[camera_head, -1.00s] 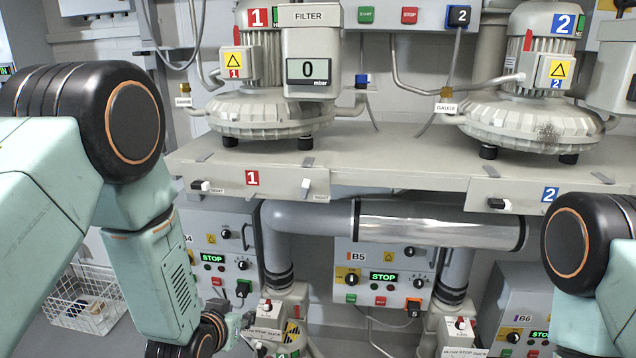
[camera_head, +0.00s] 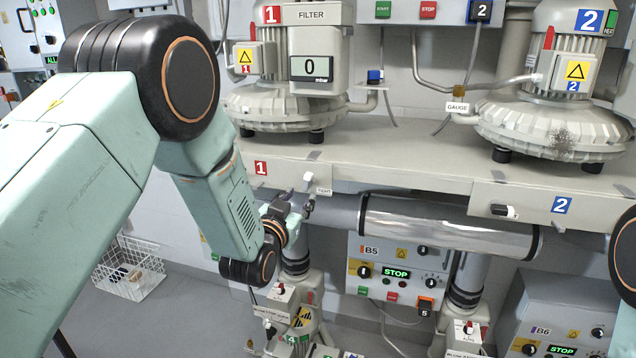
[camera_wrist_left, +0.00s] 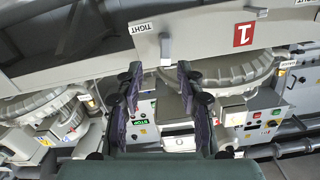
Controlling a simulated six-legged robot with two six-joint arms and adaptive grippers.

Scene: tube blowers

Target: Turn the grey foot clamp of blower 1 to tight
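The grey foot clamp (camera_head: 312,179) of blower 1 is on the front edge of the bench, right of the red 1 plate, beside a TIGHT label (camera_head: 324,190). My left gripper (camera_head: 300,202) is just below and in front of the clamp. In the left wrist view its dark fingers (camera_wrist_left: 159,76) are spread apart with nothing held; I see no clear contact. Blower 1 (camera_head: 285,105) stands above on the bench. My right gripper is out of view.
The bench front (camera_head: 400,180) is clear to the right of the clamp. A shiny pipe (camera_head: 440,222) runs below it. Blower 2's black clamp (camera_head: 503,211) is farther right. Control box B5 (camera_head: 395,265) is below the pipe. A wire basket (camera_head: 130,270) stands on the floor at left.

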